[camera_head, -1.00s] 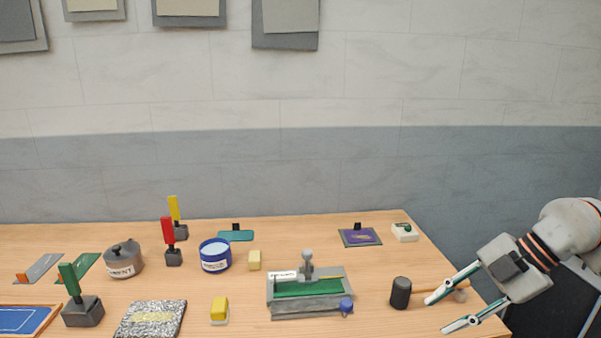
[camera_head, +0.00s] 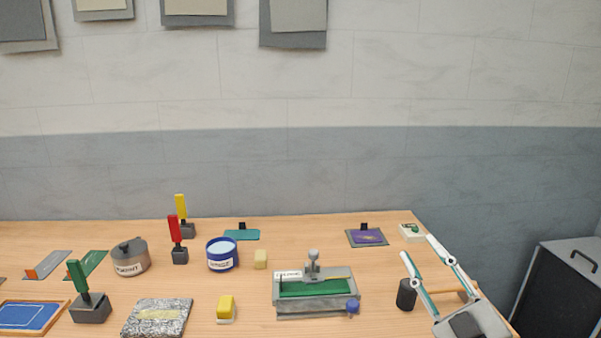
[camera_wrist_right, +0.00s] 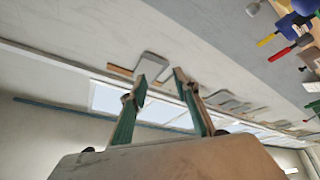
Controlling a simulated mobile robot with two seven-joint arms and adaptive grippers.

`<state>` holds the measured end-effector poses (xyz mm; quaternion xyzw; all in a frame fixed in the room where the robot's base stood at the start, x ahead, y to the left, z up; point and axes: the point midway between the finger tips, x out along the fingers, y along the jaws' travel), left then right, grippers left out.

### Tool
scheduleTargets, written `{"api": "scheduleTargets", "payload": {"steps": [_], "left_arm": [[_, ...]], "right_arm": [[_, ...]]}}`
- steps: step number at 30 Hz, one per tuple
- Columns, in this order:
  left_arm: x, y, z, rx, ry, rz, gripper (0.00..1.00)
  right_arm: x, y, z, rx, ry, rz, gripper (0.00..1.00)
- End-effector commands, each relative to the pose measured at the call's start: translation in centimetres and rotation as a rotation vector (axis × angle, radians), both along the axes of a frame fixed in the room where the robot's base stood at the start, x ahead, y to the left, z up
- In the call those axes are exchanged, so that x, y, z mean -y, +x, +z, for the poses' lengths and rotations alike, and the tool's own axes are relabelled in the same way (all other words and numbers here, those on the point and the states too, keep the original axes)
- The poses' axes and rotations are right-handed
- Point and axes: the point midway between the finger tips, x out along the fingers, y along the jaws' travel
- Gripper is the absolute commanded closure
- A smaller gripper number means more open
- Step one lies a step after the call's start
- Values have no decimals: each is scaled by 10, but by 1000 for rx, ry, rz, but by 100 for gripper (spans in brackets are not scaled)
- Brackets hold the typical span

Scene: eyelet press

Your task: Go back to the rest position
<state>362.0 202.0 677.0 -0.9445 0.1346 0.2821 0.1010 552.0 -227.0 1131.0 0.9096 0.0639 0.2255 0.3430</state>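My right gripper (camera_head: 418,246) is at the lower right of the head view, with its fingers apart and pointing up and to the left. Nothing is between the fingers. It stands in front of the mallet (camera_head: 405,294) and hides part of its handle. In the right wrist view, the same open gripper (camera_wrist_right: 160,78) points at the wall, with no object in its grasp. My left gripper is not in view.
A grey and green press (camera_head: 316,298) stands on the wooden table (camera_head: 380,270). To its left are a blue tub (camera_head: 222,254), a grey pot (camera_head: 130,257) and several handled stamps. A dark case (camera_head: 563,290) stands right of the table.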

Motion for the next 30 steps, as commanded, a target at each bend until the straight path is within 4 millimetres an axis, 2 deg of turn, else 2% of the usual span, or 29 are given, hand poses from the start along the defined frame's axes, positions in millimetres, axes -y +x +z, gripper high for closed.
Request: {"api": "scheduleTargets", "payload": {"steps": [1, 5, 9, 12, 18, 24, 30], "left_arm": [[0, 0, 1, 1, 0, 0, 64], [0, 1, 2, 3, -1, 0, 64], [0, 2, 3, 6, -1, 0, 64], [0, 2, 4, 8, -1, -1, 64], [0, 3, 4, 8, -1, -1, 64], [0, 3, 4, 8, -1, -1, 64], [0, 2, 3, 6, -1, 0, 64]], "right_arm": [[19, -1, -22, -70, 24, -91, 69], [66, -13, -85, -279, 31, -315, 69], [104, -49, -164, -554, -14, -499, 69], [119, -79, -206, -717, -59, -571, 69], [132, -127, -257, -943, -140, -635, 69], [137, -170, -291, -1112, -210, -655, 69], [138, -211, -316, -1264, -278, -654, 69]]}}
